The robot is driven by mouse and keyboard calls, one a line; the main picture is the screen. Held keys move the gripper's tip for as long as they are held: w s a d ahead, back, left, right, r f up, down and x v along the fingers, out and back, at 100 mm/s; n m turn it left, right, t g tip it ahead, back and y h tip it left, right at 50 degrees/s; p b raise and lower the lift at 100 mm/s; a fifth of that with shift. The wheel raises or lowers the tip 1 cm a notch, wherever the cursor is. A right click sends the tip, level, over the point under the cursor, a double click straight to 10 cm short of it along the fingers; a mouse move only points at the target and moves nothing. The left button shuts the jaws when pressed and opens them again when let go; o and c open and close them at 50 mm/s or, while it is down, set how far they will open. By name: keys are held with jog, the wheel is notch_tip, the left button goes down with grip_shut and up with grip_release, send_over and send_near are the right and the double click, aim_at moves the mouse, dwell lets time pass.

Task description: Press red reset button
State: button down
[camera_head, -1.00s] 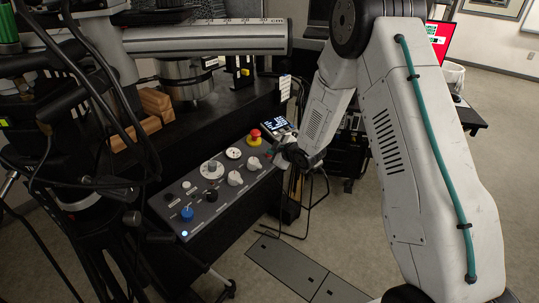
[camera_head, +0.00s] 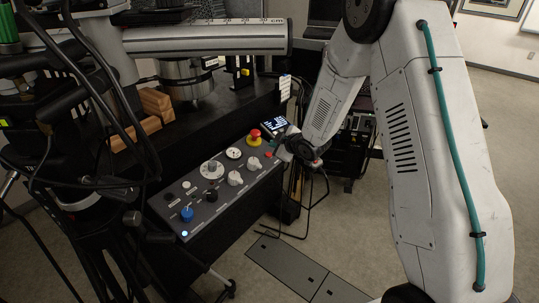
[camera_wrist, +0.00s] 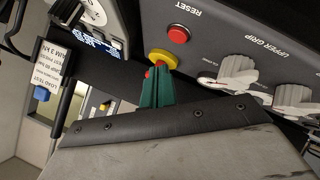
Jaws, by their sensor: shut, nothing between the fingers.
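The red reset button (camera_wrist: 178,34) is a small round red cap under the upside-down RESET label on the dark control panel (camera_wrist: 216,40) in the wrist view. In the head view it is a small red spot (camera_head: 268,155) at the panel's right end. My gripper (camera_wrist: 157,72) has green fingers, closed together with nothing between them. In the wrist view the fingertips lie below and left of the button, visibly apart from it, and overlap the yellow-ringed red mushroom knob. In the head view my gripper (camera_head: 277,147) is close to the panel's right end.
The mushroom knob (camera_head: 254,138) stands near the reset button. White dials (camera_head: 235,177), a blue knob (camera_head: 187,214) and a small display (camera_head: 275,125) are on or beside the panel. A large horizontal cylinder (camera_head: 205,37) and black cables lie at the left. Open floor is at the front.

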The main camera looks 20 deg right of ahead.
jog(key=shift+s+d+r, duration=0.1)
jog(key=shift+s+r, duration=0.05)
jog(key=shift+r, duration=0.45)
jog(key=shift+s+d+r, duration=0.1)
jog(key=shift+r, duration=0.5)
dwell(1.5)
